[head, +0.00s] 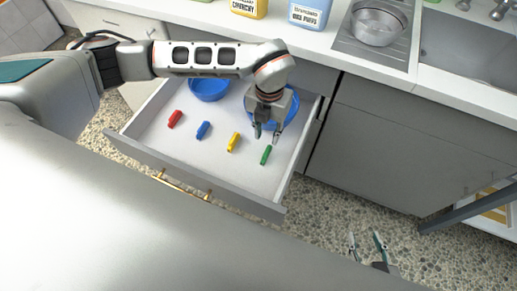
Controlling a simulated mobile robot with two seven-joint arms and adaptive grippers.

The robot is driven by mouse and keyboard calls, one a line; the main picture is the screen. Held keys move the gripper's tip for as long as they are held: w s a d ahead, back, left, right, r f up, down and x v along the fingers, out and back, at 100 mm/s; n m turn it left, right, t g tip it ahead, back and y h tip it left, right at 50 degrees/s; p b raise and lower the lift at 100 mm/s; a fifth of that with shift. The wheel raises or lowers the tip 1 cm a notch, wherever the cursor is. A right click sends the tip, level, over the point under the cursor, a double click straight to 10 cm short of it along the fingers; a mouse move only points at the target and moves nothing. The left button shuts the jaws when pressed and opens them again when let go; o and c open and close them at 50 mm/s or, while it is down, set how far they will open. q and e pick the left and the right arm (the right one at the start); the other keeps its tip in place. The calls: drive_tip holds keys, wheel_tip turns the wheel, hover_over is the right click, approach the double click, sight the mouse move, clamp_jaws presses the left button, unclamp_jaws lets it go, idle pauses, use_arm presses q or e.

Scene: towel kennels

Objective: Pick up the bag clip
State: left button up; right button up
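Small bag clips lie in a row in the open white drawer: a red clip (175,119), a blue clip (203,130), a yellow clip (233,142) and a green clip (265,155). My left gripper (267,136) reaches over the drawer with its fingers pointing down, parted and empty. It is just above the green clip in the picture, with the yellow clip to its lower left. My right gripper (365,245) is at the bottom right, over the floor beyond the drawer, with its fingers apart and nothing between them.
The drawer (228,188) has raised walls. A blue bowl (209,90) is at its back, and another blue bowl (291,112) is partly hidden behind my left gripper. The counter above holds containers, a metal pot (377,22) and a sink (470,50). Speckled floor is open at right.

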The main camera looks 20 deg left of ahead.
sight(267, 149)
use_arm(q)
wheel_tip(267, 149, down, 3)
drive_tip(key=shift+s+d+b, duration=0.1)
drive_tip(key=shift+b, duration=0.25)
drive_tip(key=f, duration=0.3)
drive_tip(key=f+b, duration=0.1)
drive_tip(key=shift+s+d+f, duration=0.15)
drive_tip(key=shift+s+d, duration=0.1)
drive_tip(key=shift+s, duration=0.15)
drive_tip(key=shift+f, duration=0.35)
drive_tip(key=shift+w+r, duration=0.1)
drive_tip(key=shift+w, duration=0.05)
drive_tip(key=shift+c, duration=0.7)
clamp_jaws()
use_arm(e)
drive_tip(key=shift+w+d+f, duration=0.1)
drive_tip(key=shift+d+f, duration=0.05)
drive_tip(key=shift+f, duration=0.3)
